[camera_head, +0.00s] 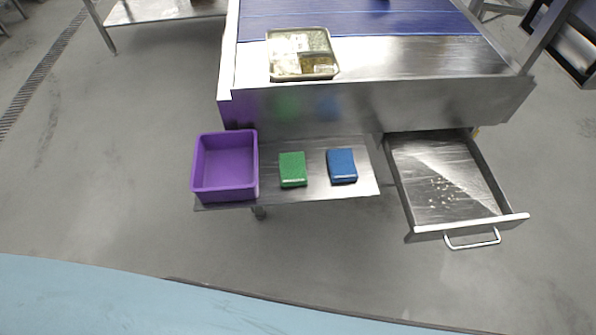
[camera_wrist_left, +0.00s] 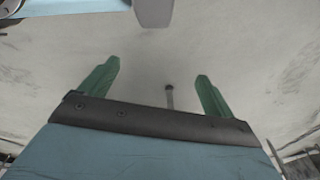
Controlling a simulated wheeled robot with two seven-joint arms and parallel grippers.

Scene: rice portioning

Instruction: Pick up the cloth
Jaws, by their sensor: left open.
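Two small folded pads that look like cloths lie on a low metal shelf (camera_head: 308,192). One is a green cloth (camera_head: 292,169) and the other is a blue cloth (camera_head: 341,165) to its right, with a gap between them. My left gripper (camera_wrist_left: 156,72) shows in the left wrist view with two green fingers spread apart and nothing between them. Neither gripper is in the head view, and both are away from the cloths. My right gripper is not in view.
A purple bin (camera_head: 225,167), empty, stands on the shelf's left end. An open drawer (camera_head: 466,226) with small bits in it juts out to the right. Above is a metal conveyor table (camera_head: 405,58) with a blue belt and a food tray (camera_head: 335,72). The floor in front is clear.

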